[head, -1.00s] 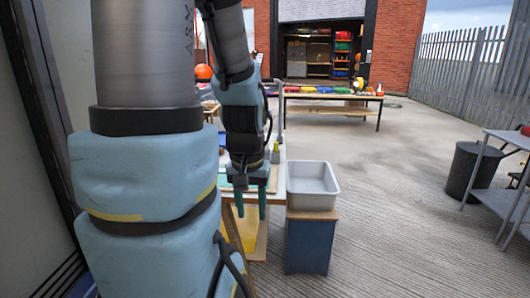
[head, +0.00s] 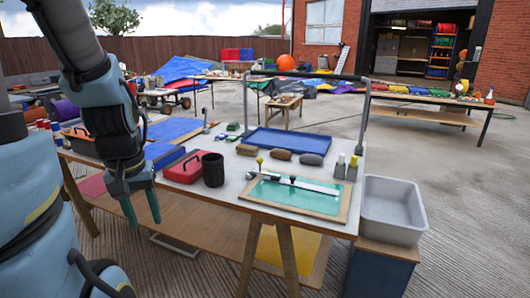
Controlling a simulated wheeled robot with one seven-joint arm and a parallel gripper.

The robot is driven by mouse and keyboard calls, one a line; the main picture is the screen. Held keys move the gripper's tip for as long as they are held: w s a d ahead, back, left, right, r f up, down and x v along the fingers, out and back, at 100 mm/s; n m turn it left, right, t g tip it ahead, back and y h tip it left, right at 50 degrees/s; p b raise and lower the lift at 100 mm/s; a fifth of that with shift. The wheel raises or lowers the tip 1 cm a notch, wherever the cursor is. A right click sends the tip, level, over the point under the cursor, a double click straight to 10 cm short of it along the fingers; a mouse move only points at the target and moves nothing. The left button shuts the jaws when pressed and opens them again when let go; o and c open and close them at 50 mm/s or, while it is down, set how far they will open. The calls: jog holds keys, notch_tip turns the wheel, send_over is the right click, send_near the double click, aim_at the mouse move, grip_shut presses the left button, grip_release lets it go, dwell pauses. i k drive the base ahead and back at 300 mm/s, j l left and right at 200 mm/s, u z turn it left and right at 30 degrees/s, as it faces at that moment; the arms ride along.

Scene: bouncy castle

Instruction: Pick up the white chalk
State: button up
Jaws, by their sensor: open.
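My gripper (head: 141,210) hangs in front of the left part of the worktable (head: 205,195), fingers pointing down, apart and empty. I cannot make out the white chalk for certain. A white strip (head: 310,185) lies across the green board (head: 295,196) with the wooden frame, near the table's front right. Small white, green and blue pieces (head: 222,137) lie farther back, too small to tell. The board is well to the right of my gripper.
A black cup (head: 213,170) and a red case (head: 185,166) stand close right of my gripper. A blue tray (head: 288,141), brown and grey lumps and two bottles are on the table. A grey bin (head: 393,212) stands at its right end.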

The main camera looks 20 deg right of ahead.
aim_at(340, 163)
jog(key=l+u, duration=0.4)
jog(key=k+l+u, duration=0.15)
jog(key=l+u, duration=0.2)
jog(key=k+l+u, duration=0.1)
jog(key=l+u, duration=0.3)
jog(key=k+l+u, duration=0.2)
jog(key=u, duration=0.2)
jog(key=k+l+u, duration=0.45)
jog(key=k+l, duration=0.4)
jog(key=k+l+u, duration=0.15)
jog(key=k+l, duration=0.25)
jog(key=k, duration=0.25)
jog(key=k+l+u, duration=0.1)
jog(key=k+l, duration=0.3)
jog(key=k, duration=0.2)
